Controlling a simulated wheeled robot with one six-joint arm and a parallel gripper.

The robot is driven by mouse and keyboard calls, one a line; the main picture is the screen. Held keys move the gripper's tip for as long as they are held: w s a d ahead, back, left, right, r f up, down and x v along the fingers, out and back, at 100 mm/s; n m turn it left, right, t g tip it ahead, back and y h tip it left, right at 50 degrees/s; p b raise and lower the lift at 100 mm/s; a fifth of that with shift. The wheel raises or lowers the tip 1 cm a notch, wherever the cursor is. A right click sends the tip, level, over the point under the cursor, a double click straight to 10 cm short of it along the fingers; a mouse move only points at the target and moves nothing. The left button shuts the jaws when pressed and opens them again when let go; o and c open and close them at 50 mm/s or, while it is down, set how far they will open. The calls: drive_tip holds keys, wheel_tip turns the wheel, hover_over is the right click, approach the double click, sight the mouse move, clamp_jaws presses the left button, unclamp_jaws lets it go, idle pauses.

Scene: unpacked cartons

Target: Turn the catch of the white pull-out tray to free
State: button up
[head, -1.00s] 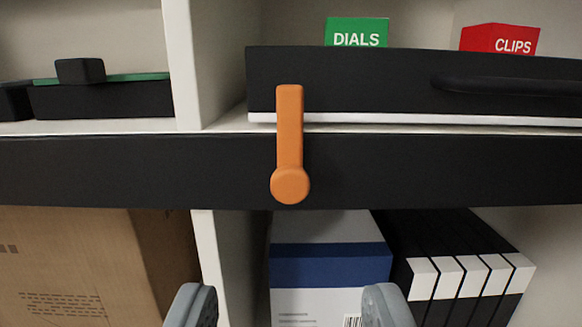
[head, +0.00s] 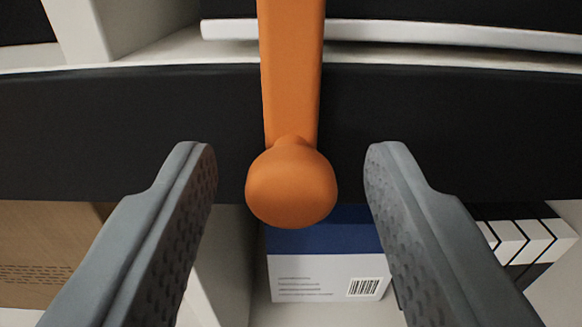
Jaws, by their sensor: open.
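The orange catch (head: 291,100) stands upright on the black shelf rail (head: 130,130), its rounded knob (head: 291,188) at the lower end and its bar reaching up across the front of the tray. My gripper (head: 290,165) is open, one finger left and one finger right of the knob, with a gap on both sides. The top of the catch is cut off by the picture edge.
A white upright panel (head: 75,30) stands left of the tray.

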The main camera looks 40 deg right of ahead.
drive_tip(key=c, duration=1)
drive_tip(key=n, duration=0.4)
drive_tip(key=shift+n, duration=0.3)
drive_tip(key=n, duration=0.4)
drive_tip(key=shift+n, duration=0.3)
drive_tip(key=n, duration=0.4)
drive_tip(key=shift+w+a+n, duration=0.1)
drive_tip(key=shift+n, duration=0.2)
drive_tip(key=shift+f+n, duration=0.1)
drive_tip(key=shift+n, duration=2)
